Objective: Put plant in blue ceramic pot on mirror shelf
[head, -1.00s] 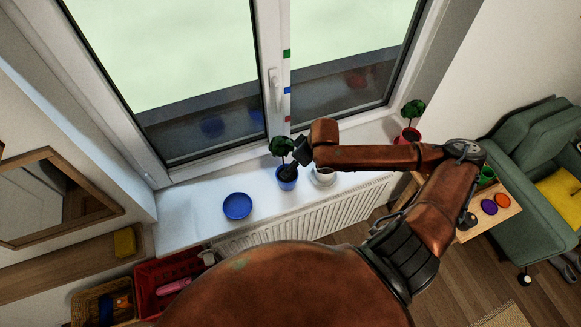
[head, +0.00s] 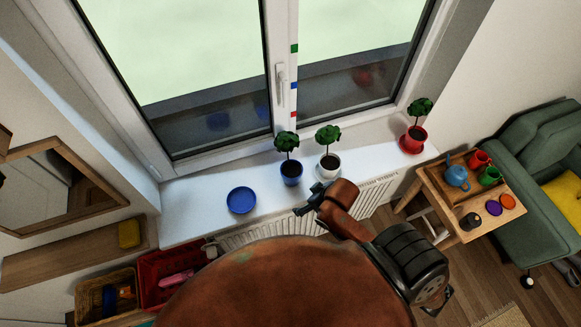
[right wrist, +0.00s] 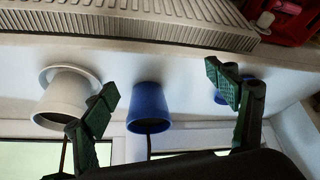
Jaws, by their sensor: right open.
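The plant in the blue ceramic pot (head: 291,174) stands upright on the white windowsill, left of a plant in a white pot. The blue pot (right wrist: 148,107) also shows upside down in the right wrist view, between my spread fingers but farther off. My right gripper (head: 308,201) is open and empty, in front of the sill near the blue and white pots, apart from both. Its fingers (right wrist: 163,85) show in the right wrist view. The mirror shelf (head: 65,265) is a wooden ledge under the framed mirror (head: 70,197) at the left. My left gripper is not in view.
A blue saucer (head: 241,200) lies empty left of the blue pot. The white-pot plant (head: 329,163) and red-pot plant (head: 415,134) stand to the right. A yellow block (head: 130,234) sits at the shelf's right end. A red crate (head: 150,265) stands below it.

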